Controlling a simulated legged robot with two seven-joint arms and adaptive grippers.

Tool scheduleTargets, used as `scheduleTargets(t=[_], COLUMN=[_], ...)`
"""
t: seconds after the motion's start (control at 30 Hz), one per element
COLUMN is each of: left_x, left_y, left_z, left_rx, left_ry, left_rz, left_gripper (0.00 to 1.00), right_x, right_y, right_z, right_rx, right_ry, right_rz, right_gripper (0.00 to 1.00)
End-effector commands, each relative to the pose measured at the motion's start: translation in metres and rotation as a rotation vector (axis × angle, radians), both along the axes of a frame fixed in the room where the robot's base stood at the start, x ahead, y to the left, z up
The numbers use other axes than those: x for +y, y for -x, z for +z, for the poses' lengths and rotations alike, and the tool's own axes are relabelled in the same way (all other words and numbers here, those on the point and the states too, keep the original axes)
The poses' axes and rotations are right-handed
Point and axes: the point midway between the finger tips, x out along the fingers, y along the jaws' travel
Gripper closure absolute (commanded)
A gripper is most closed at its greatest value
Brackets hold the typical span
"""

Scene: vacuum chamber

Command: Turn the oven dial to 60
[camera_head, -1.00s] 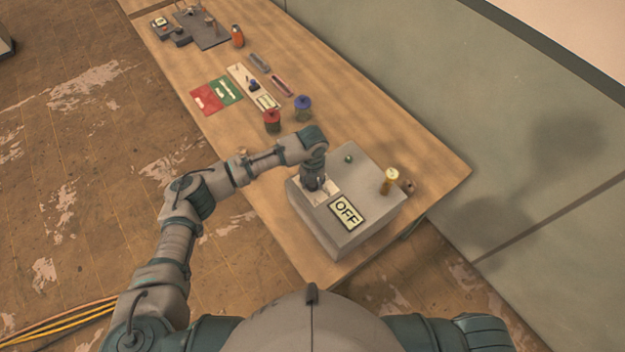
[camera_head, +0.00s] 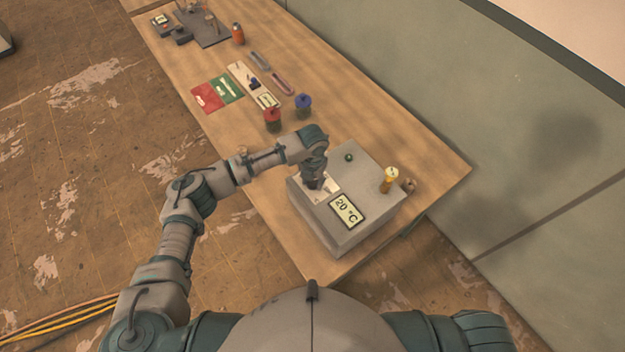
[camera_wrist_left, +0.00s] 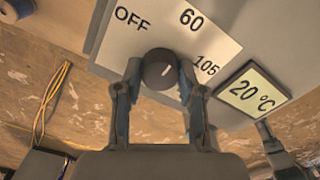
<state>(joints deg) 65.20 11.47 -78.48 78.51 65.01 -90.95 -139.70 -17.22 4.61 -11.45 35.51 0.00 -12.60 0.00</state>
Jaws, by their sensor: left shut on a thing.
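The oven (camera_head: 335,245) is a grey box on the near end of the table. Its dial (camera_wrist_left: 160,69) is a dark round knob on a white plate (camera_wrist_left: 103,48) marked OFF, 60 and 105. The oven's display (camera_head: 347,211) reads 20 °C, and also shows in the left wrist view (camera_wrist_left: 252,92). My left gripper (camera_head: 314,184) is over the white plate, its fingers on either side of the dial and shut on it. My right gripper is out of view.
The table's right side (camera_head: 425,150) is clear.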

Motion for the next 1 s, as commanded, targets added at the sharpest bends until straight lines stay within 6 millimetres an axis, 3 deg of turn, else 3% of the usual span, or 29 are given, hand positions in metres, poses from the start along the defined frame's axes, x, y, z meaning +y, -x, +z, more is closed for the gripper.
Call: scheduleTargets(t=[0.1,0.13,0.23,0.63,1.0], left_x=[0.0,0.0,0.0,0.0,-0.002], left_y=[-0.004,-0.004,-0.003,0.0,-0.003], left_z=[0.002,0.003,0.002,0.01,0.086], left_rx=[-0.01,-0.01,-0.008,-0.006,-0.006], left_ry=[0.004,0.004,0.004,0.002,0.003], left_rz=[0.004,0.004,0.003,0.001,0.001], left_gripper=[0.95,0.58,0.35,0.35,0.35], right_x=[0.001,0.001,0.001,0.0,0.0], right_y=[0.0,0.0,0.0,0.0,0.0], right_z=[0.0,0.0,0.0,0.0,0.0], right_rx=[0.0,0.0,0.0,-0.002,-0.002], right_ry=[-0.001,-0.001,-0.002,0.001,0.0], right_rz=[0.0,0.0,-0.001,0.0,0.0], right_gripper=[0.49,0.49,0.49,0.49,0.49])
